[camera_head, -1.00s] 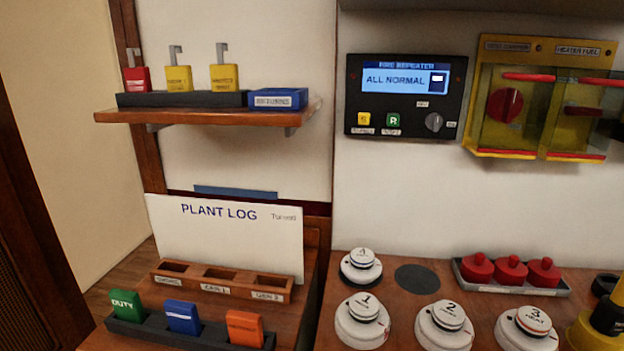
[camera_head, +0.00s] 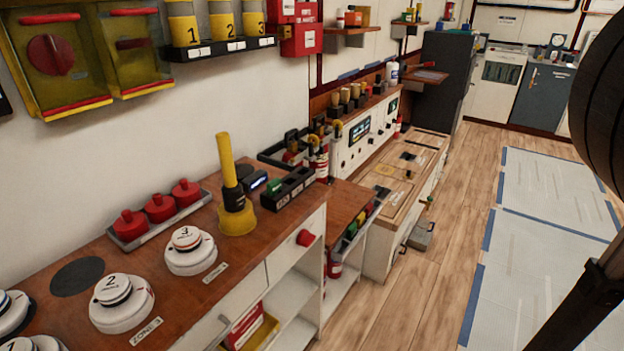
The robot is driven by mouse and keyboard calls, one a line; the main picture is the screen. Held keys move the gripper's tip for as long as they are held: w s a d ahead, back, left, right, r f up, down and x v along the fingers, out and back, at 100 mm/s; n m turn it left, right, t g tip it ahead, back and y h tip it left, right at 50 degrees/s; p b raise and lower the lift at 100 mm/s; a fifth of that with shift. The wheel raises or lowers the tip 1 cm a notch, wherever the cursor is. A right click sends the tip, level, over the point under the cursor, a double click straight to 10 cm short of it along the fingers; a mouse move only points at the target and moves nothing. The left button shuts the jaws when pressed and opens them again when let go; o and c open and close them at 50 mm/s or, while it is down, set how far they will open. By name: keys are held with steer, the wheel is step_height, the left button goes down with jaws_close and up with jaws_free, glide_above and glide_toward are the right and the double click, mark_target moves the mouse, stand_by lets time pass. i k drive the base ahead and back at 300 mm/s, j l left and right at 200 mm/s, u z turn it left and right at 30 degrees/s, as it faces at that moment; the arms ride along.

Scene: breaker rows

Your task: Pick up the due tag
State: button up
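I cannot make out a thing I can name as the due tag in the head view. Small coloured pieces, green and yellow among them, stand in a dark rack (camera_head: 352,232) on the lower wooden surface, too small to read. A black slotted holder (camera_head: 290,188) sits at the right end of the near counter, with a small green piece (camera_head: 274,186) by it. My gripper is not in view; only dark parts, likely of my own arm, show at the right edge.
The near wooden counter holds white round detectors (camera_head: 190,250), a tray of red domes (camera_head: 160,208) and a yellow-and-black tool (camera_head: 235,190). Further back stands a white control console (camera_head: 355,135). Open wood floor (camera_head: 440,260) and pale floor mats (camera_head: 545,240) lie to the right.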

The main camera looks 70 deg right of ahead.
mark_target(360, 220)
steer(key=k+l, duration=0.1)
steer(key=l, duration=0.4)
steer(key=k+l, duration=0.1)
steer(key=l, duration=0.4)
steer(key=k+l, duration=0.1)
steer(key=l, duration=0.4)
steer(key=k+l, duration=0.15)
steer(key=l, duration=0.3)
steer(key=k+l, duration=0.1)
steer(key=l, duration=0.4)
steer(key=k+l, duration=0.1)
steer(key=l, duration=0.4)
steer(key=k+l, duration=0.1)
steer(key=l, duration=0.4)
steer(key=k+l, duration=0.1)
steer(key=l, duration=0.4)
